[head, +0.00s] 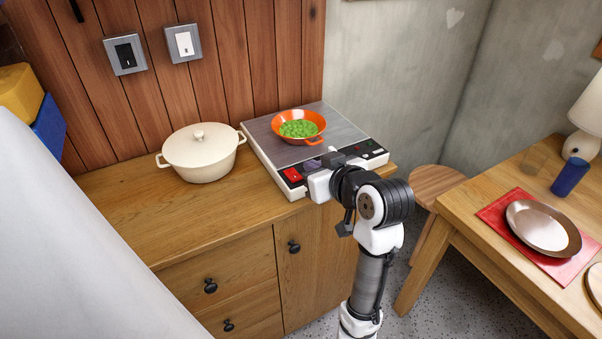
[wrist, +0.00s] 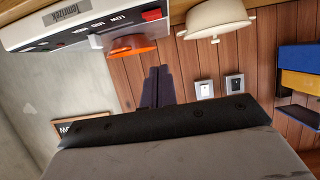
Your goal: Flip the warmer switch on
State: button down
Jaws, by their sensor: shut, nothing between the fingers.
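The warmer (head: 262,148) is a flat white unit with a grey top on the wooden cabinet. Its red switch (head: 292,174) is at the left end of the front panel; the switch also shows in the upside-down wrist view (wrist: 151,15). I cannot tell which way the switch is tipped. My gripper (head: 312,164) is shut and empty, over the warmer's front edge just right of the red switch. The dark fingers show together in the wrist view (wrist: 158,76), apart from the switch there. My white wrist hides part of the front panel.
An orange pan (head: 319,137) of green food sits on the warmer. A cream lidded pot (head: 203,160) stands to its left. Two wall switches (head: 125,54) (head: 184,43) are above. The cabinet top's front left (head: 160,230) is clear. A stool (head: 434,184) and table (head: 470,220) are at right.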

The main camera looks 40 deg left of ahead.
jog(key=p, duration=0.2)
send_over(301, 186)
jog(key=f, duration=0.1)
jog(key=a+f, duration=0.1)
jog(key=shift+f, duration=0.4)
jog(key=shift+d+f, duration=0.2)
jog(key=shift+f, duration=0.4)
jog(key=shift+d+f, duration=0.2)
jog(key=shift+f, duration=0.4)
jog(key=shift+d+f, duration=0.1)
jog(key=shift+f, duration=0.6)
